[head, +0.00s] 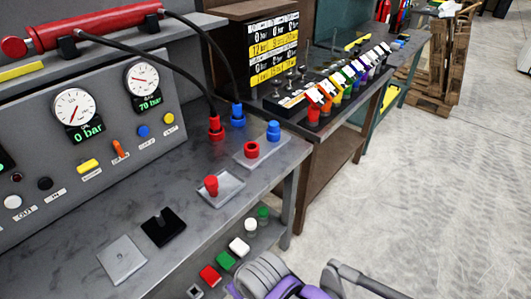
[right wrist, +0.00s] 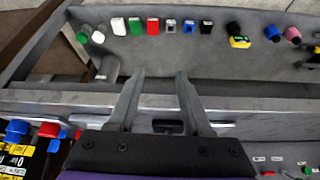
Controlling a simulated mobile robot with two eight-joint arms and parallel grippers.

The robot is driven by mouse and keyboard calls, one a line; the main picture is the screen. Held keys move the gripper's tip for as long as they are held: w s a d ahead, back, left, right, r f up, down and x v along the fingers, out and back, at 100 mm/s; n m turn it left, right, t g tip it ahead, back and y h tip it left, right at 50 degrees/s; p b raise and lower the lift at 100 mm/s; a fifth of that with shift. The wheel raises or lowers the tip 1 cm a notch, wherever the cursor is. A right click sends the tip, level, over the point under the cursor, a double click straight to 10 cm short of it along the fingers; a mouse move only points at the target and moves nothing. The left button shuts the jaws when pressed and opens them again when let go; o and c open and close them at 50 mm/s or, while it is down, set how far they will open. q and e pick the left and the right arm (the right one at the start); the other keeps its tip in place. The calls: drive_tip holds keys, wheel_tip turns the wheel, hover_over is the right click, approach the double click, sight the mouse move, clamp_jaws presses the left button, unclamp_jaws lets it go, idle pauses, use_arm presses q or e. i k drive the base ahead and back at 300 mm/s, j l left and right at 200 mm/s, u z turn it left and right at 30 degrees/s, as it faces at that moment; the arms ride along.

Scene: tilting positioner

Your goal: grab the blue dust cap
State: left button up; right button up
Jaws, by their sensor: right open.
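A blue cap-like piece (head: 273,130) stands upright on a small light plate (head: 277,146) on the bench, next to a red ring-shaped piece (head: 251,149). It looks like the blue dust cap. In the right wrist view a blue piece (right wrist: 16,128), likely the same one, shows at the lower left beside a red piece (right wrist: 48,130). My right gripper (right wrist: 161,76) is open and empty, over the bench's front edge and lower shelf, apart from the cap. In the head view my grey and purple arm parts show at the bottom. My left gripper is not identifiable.
Red (head: 215,125) and blue (head: 238,116) hose couplings stand behind the plate. A red peg (head: 211,186) and black block (head: 163,227) are nearer. The lower shelf (right wrist: 165,55) holds several coloured pieces. A second bench with tagged connectors (head: 345,80) is at right; open floor (head: 430,190) lies beyond.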

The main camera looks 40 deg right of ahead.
sight(273, 125)
drive_tip(key=z, duration=1.6)
drive_tip(key=i+l, duration=0.4)
drive_tip(key=i+l+u, duration=0.5)
drive_tip(key=l+u, duration=0.15)
drive_tip(key=u, duration=0.95)
